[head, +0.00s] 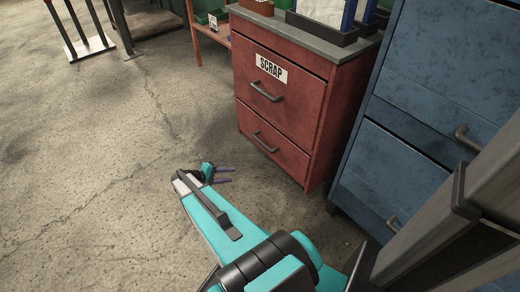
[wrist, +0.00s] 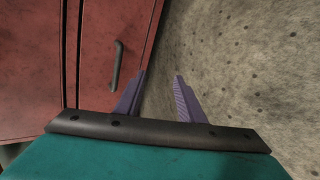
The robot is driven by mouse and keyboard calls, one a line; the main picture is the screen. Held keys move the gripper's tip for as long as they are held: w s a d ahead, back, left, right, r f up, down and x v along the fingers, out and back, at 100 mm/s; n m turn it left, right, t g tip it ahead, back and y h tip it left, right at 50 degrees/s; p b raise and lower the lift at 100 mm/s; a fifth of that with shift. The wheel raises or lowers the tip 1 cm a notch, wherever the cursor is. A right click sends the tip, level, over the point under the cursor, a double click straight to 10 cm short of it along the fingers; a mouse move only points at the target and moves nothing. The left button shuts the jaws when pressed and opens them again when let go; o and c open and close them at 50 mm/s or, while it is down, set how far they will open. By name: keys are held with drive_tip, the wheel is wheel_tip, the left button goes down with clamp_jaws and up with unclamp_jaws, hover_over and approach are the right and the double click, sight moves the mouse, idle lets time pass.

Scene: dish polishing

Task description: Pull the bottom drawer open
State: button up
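The red cabinet's bottom drawer (head: 290,155) is shut, under a top drawer (head: 298,98) with a SCRAP label. The bottom drawer's dark bar handle (head: 265,143) runs across its front. My gripper (head: 232,176) is low over the floor in front of this drawer, apart from it. In the wrist view, which is turned sideways, my gripper's purple fingers (wrist: 159,78) are spread with nothing between them. The bottom drawer's handle (wrist: 117,65) is to the left of the left finger, outside the gap.
A blue cabinet (head: 400,150) with handles stands close on the right of the red one. A dark tray (head: 320,30) is on the red cabinet's grey top. A metal stand (head: 90,48) is at the far left. The concrete floor (head: 90,170) to the left is clear.

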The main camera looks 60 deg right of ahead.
sight(259, 142)
drive_tip(key=w+d+h+b, duration=0.2)
drive_tip(key=d+b, duration=0.2)
drive_tip(key=d, duration=0.4)
drive_tip(key=w+d+m+h+b, duration=0.1)
drive_tip(key=d+b, duration=0.3)
drive_tip(key=d, duration=0.4)
drive_tip(key=shift+w+r+h, duration=0.15)
drive_tip(key=shift+w+h, duration=0.45)
drive_tip(key=shift+w, duration=0.05)
drive_tip(key=shift+b+x, duration=2.35)
drive_tip(key=shift+x, duration=4.55)
drive_tip(key=shift+s+a, duration=0.1)
drive_tip(key=shift+s, duration=0.05)
drive_tip(key=shift+c, duration=0.5)
